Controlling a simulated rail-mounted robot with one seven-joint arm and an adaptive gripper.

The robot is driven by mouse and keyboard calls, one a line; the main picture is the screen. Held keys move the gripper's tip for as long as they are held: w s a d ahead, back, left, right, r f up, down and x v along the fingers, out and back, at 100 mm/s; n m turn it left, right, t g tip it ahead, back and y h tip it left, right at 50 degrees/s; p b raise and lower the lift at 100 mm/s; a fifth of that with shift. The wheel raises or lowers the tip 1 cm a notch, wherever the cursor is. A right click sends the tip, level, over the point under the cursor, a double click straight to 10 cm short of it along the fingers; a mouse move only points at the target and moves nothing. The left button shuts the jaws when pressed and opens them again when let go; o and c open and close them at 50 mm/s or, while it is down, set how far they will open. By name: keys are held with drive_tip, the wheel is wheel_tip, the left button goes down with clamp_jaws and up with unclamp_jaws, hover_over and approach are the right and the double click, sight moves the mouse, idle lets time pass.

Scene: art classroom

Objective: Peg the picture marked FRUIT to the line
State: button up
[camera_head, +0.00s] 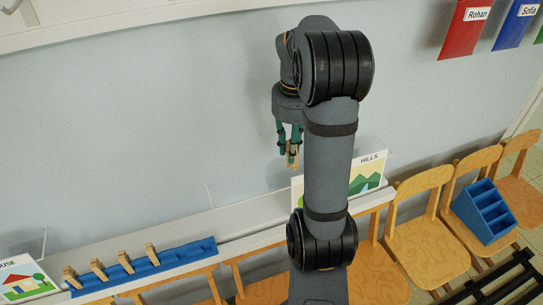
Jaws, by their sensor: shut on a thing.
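My gripper (290,157) is in front of the wall, above the white ledge, with its fingers pointing down. It is shut on a wooden peg (293,150). Several more wooden pegs (125,261) stand upright in a blue rack (186,254) on the ledge at lower left. No picture marked FRUIT can be made out. A picture marked HILLS (368,174) stands on the ledge, partly hidden behind my arm. A picture marked HOUSE (22,279) is cut off at the left edge. I cannot make out the line.
The white ledge (245,213) runs along the wall. Wooden chairs (425,243) stand in front of it. A blue compartment box (486,211) sits on a chair at right. Red (462,36) and blue (512,32) name pockets hang upper right. The wall left of my gripper is clear.

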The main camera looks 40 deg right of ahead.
drive_tip(key=d+m, duration=0.3)
drive_tip(key=shift+s, duration=0.1)
wheel_tip(320, 180, down, 10)
drive_tip(key=b, duration=0.8)
drive_tip(key=shift+r, duration=0.25)
idle(0.6)
drive_tip(key=shift+s, duration=0.1)
idle(0.4)
drive_tip(key=o, duration=0.9)
drive_tip(key=shift+o, duration=0.8)
